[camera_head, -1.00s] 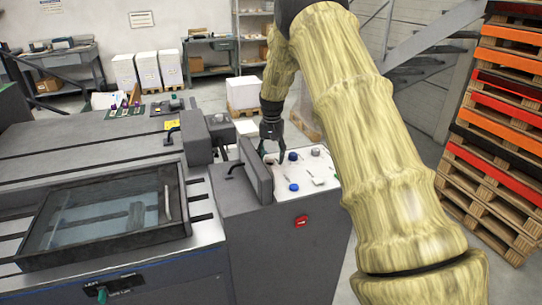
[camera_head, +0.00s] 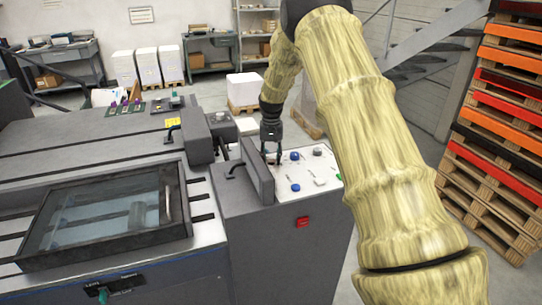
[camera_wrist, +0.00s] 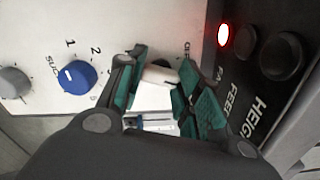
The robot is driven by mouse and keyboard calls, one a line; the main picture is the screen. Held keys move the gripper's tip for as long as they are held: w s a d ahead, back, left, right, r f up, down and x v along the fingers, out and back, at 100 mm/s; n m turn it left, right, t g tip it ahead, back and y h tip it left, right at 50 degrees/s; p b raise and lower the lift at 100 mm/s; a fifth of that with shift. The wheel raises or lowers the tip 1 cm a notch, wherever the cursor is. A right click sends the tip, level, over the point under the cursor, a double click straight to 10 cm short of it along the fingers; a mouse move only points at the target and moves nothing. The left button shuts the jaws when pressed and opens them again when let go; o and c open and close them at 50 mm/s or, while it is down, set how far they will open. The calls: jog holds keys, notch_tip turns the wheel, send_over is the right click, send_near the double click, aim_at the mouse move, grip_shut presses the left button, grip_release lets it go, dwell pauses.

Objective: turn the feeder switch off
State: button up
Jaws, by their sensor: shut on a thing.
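The control panel (camera_head: 311,171) has a white top with blue knobs and small pale switches. My gripper (camera_head: 272,157) points down at the panel's left part, beside the dark upright plate. In the wrist view my gripper (camera_wrist: 160,95) has its teal-padded fingers closed around a small whitish switch lever (camera_wrist: 160,75). The fingers hide most of that switch and its label, so I cannot read its setting. A dark strip (camera_wrist: 236,75) next to it carries partly visible lettering like "FEED" and "HEIGH".
A lit red lamp (camera_wrist: 223,35) and black round buttons (camera_wrist: 282,56) sit close by on the dark strip. A blue knob (camera_wrist: 74,77) and a grey knob (camera_wrist: 13,83) lie to the left. A red switch (camera_head: 302,221) is on the cabinet's front.

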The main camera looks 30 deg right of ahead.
jog(key=n, duration=0.2)
jog(key=n+p, duration=0.2)
jog(key=n, duration=0.1)
jog(key=shift+d+r+n, duration=0.1)
jog(key=shift+r+n, duration=0.2)
jog(key=shift+r, duration=0.05)
jog(key=shift+d+n+p, duration=0.1)
jog(key=shift+n+p, duration=0.45)
jog(key=shift+n, duration=1.65)
jog(key=o, duration=0.7)
jog(key=shift+c, duration=0.2)
jog(key=o, duration=0.4)
jog(key=shift+s, duration=0.15)
jog(key=shift+c, duration=0.2)
jog(key=shift+f, duration=0.15)
notch_tip(320, 180, up, 12)
